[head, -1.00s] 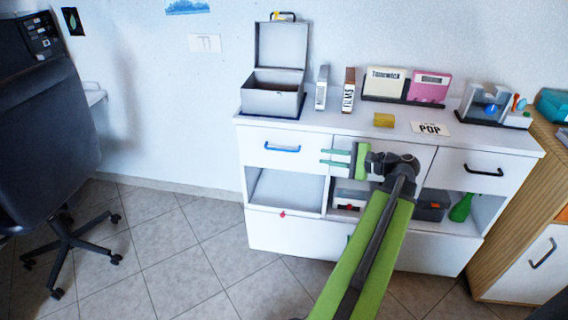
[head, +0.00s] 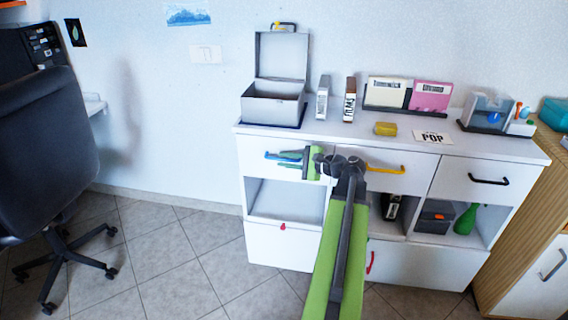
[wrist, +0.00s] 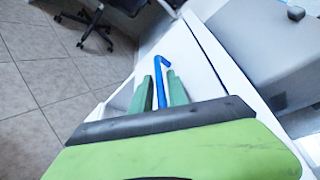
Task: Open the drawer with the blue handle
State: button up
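The blue handle (head: 270,155) is on the white top-left drawer (head: 252,165) of the cabinet, whose front looks flush with the cabinet. My gripper (head: 281,159) is at the right part of this handle, its green fingers pointing left and overlapping it. In the wrist view, the blue handle (wrist: 163,72) runs between the two green fingers of my gripper (wrist: 162,85). The fingers are apart, with a narrow gap on either side of the handle. Whether either finger touches it I cannot tell. My gripper hides the handle's right end in the head view.
A yellow-handled drawer (head: 386,169) is behind my arm, and a black-handled drawer (head: 488,180) is at the right. An open grey box (head: 273,108) stands on the cabinet top above the blue handle. An office chair (head: 45,135) is at the left, with clear floor between.

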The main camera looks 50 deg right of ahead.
jog(key=shift+w+a+f, duration=0.1)
jog(key=shift+w, duration=0.3)
grip_shut()
dwell(1.2)
